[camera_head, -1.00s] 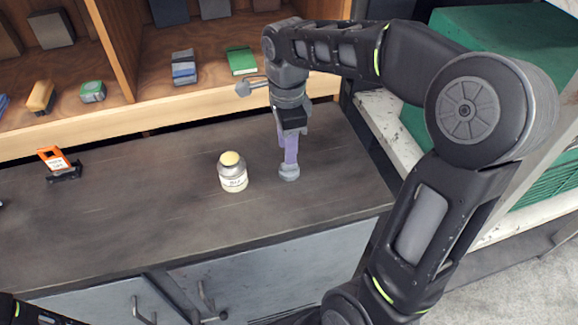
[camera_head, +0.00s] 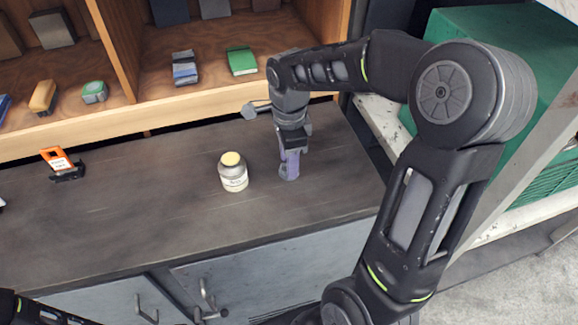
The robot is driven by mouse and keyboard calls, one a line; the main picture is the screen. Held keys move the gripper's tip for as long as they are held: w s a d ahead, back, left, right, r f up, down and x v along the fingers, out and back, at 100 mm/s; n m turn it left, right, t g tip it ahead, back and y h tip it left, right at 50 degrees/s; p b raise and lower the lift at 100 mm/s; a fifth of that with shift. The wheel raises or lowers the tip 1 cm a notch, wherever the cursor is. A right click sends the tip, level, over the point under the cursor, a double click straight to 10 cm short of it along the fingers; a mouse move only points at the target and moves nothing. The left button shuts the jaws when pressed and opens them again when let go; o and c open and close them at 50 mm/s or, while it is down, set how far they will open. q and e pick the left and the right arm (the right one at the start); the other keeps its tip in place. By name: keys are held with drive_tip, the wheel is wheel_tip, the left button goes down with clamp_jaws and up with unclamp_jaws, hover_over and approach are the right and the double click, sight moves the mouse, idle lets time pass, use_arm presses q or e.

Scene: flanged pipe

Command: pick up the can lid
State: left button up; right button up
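A pale jar or can (camera_head: 234,177) with a light yellow lid (camera_head: 231,159) stands upright on the dark worktop, near the middle of the camera_head view. The lid sits on top of it. My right gripper (camera_head: 289,170) points down at the worktop, just right of the jar and apart from it. Its purple-grey fingers overlap a small grey piece at their tips, which is mostly hidden. I cannot tell whether the fingers are open or shut on it. Part of my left arm shows in the bottom left corner; its gripper is out of view.
An orange and black tool (camera_head: 61,164) lies at the worktop's left. A wooden shelf (camera_head: 160,104) behind holds small boxes, including a green one (camera_head: 242,60). A green crate (camera_head: 500,30) is at right. The worktop left of the jar is largely clear.

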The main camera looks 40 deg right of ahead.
clamp_jaws()
idle(0.4)
wheel_tip(320, 180, up, 10)
drive_tip(key=b, duration=0.1)
idle(0.6)
drive_tip(key=shift+r, duration=0.1)
idle(0.4)
